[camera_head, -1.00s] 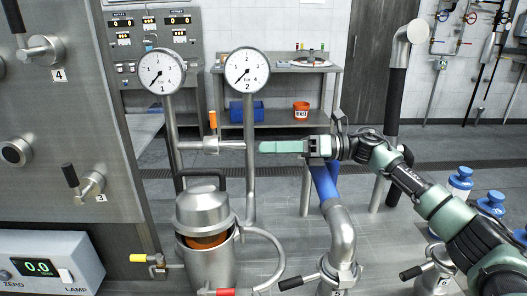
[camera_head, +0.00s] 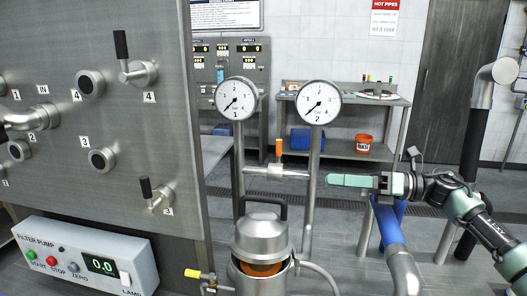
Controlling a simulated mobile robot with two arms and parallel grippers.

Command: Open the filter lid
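The filter is a steel pot (camera_head: 262,281) at the bottom middle, cut off by the picture's lower edge. Its domed steel lid (camera_head: 262,236) has a dark arched handle (camera_head: 264,203) on top. An orange band (camera_head: 262,269) shows between the lid and the pot's rim. I cannot tell how the lid is fastened. My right gripper (camera_head: 340,181) reaches in from the right, its green fingers pointing left. It is above and right of the lid, apart from it, with nothing visible in it. Its fingers overlap side-on, so their opening is unclear. My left gripper is out of view.
Two gauges on posts, gauge 1 (camera_head: 236,98) and gauge 2 (camera_head: 319,102), rise behind the filter, joined by a pipe with an orange-handled valve (camera_head: 278,150). A steel panel (camera_head: 150,110) and filter pump box (camera_head: 90,262) fill the left. A blue-banded pipe (camera_head: 388,222) stands right.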

